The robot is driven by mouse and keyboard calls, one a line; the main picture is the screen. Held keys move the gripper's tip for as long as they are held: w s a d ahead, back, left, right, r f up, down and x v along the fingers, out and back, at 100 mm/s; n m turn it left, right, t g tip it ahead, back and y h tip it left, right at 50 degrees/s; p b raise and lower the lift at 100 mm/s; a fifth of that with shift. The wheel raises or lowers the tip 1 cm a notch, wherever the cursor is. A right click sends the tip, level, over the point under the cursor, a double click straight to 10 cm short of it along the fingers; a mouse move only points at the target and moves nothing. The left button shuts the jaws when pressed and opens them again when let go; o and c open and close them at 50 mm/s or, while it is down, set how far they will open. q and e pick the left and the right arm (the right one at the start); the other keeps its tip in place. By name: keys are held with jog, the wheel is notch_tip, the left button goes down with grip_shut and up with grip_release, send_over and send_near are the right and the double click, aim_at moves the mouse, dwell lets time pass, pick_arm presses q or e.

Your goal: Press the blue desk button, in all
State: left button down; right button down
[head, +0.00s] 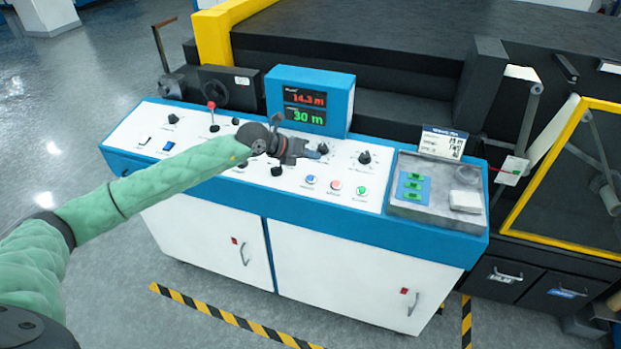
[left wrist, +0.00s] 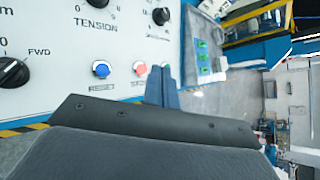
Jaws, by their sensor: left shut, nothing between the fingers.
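The blue desk button (head: 311,180) sits on the white panel of the control desk (head: 235,185), at the left end of a short row with a red button (head: 336,185) and a green button (head: 361,191). In the left wrist view the blue button (left wrist: 101,69) is left of the red one (left wrist: 139,68). Contact with the panel cannot be told. My right gripper is not in view.
Black knobs (head: 365,157) and a red-topped lever (head: 212,106) stand up from the panel. A blue display box (head: 310,100) reads 14.3 m and 30 m. A grey tray (head: 412,207) with green items lies at the right. A yellow-framed guard (head: 560,165) stands beyond.

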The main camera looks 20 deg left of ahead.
aim_at(311, 178)
pick_arm(q)
jog(key=shift+w+a+f+y, duration=0.1)
jog(key=shift+w+a+y, duration=0.15)
jog(key=shift+a, duration=0.35)
jog(key=shift+w+a+y, duration=0.2)
jog(key=shift+a+y, duration=0.05)
jog(key=shift+a, duration=0.35)
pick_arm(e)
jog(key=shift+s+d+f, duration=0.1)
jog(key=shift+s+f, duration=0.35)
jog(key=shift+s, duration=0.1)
